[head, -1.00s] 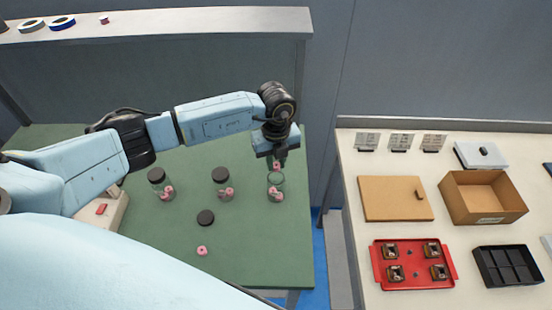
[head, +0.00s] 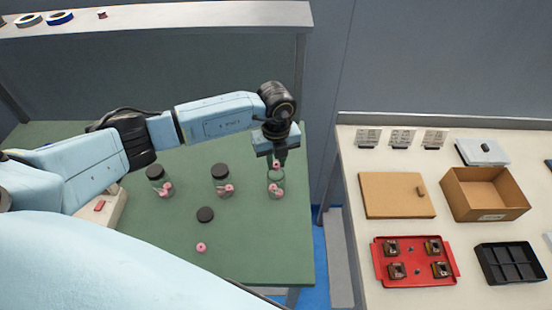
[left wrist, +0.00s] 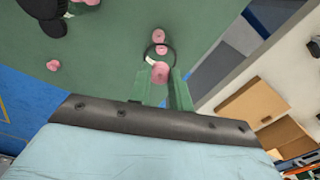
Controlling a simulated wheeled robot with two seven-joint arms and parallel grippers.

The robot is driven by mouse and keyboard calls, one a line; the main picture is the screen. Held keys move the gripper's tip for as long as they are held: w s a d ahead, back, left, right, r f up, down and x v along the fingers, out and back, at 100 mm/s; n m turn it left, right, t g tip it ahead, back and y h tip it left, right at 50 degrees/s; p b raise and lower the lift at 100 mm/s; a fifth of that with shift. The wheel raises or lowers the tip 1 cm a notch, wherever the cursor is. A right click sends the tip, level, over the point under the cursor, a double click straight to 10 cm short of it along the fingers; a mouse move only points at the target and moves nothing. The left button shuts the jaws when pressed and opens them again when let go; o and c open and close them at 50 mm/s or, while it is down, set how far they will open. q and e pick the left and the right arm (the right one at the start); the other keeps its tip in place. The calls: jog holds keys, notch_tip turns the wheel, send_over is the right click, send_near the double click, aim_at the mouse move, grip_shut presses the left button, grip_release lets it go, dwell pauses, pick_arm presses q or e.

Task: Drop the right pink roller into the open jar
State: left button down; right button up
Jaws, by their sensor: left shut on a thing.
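My left gripper (head: 279,160) is shut on a pink roller (left wrist: 160,72), held between the fingertips at the mouth of the open jar (head: 276,186). In the left wrist view the jar's dark rim (left wrist: 149,54) shows just beyond the held roller, with pink rollers (left wrist: 158,36) inside the jar. The jar is clear, upright and has no lid on it. Whether the held roller is below the rim is hard to tell. My right gripper is out of view.
Two jars with dark lids, one at left (head: 160,182) and one in the middle (head: 222,182), hold pink rollers. The green table (head: 265,250) is clear at front right. A white table (head: 355,220) with boxes and a red tray (head: 414,275) stands across a gap.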

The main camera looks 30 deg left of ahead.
pick_arm(q)
jog(key=shift+f+b, duration=0.45)
jog(key=shift+f, duration=0.3)
jog(key=shift+f, duration=0.1)
jog(key=c, duration=1.2)
grip_release()
notch_tip(320, 180, up, 14)
jog(key=shift+f+b, duration=0.25)
jog(key=shift+b, duration=0.1)
